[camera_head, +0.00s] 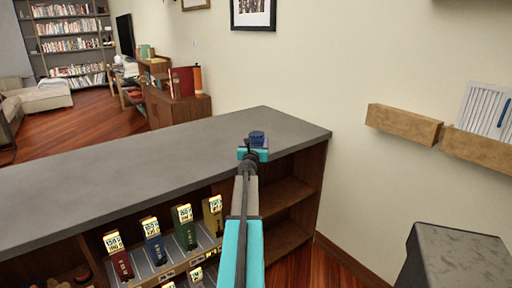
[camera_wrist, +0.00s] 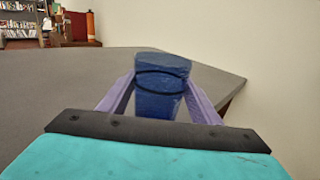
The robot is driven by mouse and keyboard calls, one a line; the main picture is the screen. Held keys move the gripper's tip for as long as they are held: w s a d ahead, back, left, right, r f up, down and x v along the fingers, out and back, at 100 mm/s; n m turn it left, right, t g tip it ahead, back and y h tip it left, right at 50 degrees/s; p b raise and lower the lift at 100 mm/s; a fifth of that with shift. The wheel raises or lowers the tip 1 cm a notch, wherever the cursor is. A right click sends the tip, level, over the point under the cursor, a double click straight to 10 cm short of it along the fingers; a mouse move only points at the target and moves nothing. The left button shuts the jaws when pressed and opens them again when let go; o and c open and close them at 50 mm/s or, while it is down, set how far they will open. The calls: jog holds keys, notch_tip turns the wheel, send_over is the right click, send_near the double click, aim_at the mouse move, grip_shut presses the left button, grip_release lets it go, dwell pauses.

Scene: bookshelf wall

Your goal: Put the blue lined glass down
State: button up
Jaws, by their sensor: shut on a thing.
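The blue lined glass (camera_wrist: 161,88) is dark blue with a black band around it. My gripper (camera_wrist: 161,100) has its two purple fingers on either side of the glass and is shut on it. In the head view the glass (camera_head: 257,138) shows just beyond my gripper (camera_head: 254,146), over the right end of the grey counter top (camera_head: 130,165). The glass looks roughly upright. Its base is hidden by my gripper, so I cannot tell whether it touches the counter.
The counter top around is bare. Its right edge drops off near the wall. Below are open shelves (camera_head: 283,195) and a rack of several coloured items with yellow tags (camera_head: 184,228). Wooden wall ledges (camera_head: 404,124) and a dark box (camera_head: 455,258) are at right.

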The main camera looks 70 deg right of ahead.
aim_at(257, 134)
jog(key=shift+r, duration=0.2)
jog(key=shift+r+p, duration=1.2)
jog(key=shift+r, duration=0.45)
jog(key=s+r+v, duration=0.1)
jog(key=s+v, duration=0.1)
jog(key=v, duration=1.4)
jog(key=shift+s+d+r, duration=0.15)
jog(key=shift+d, duration=0.15)
jog(key=shift+a+r+b, duration=0.1)
jog(key=shift+a+b, duration=0.05)
jog(key=shift+b, duration=0.25)
jog(key=a+f+m+g+b, duration=0.1)
jog(key=a+m+g+b, duration=0.2)
jog(key=a+b, duration=0.9)
jog(key=g+b, duration=0.2)
jog(key=b, duration=0.6)
jog(key=shift+w+a+m+g, duration=0.25)
jog(key=shift+w+m+g, duration=0.05)
jog(key=shift+w+m, duration=0.1)
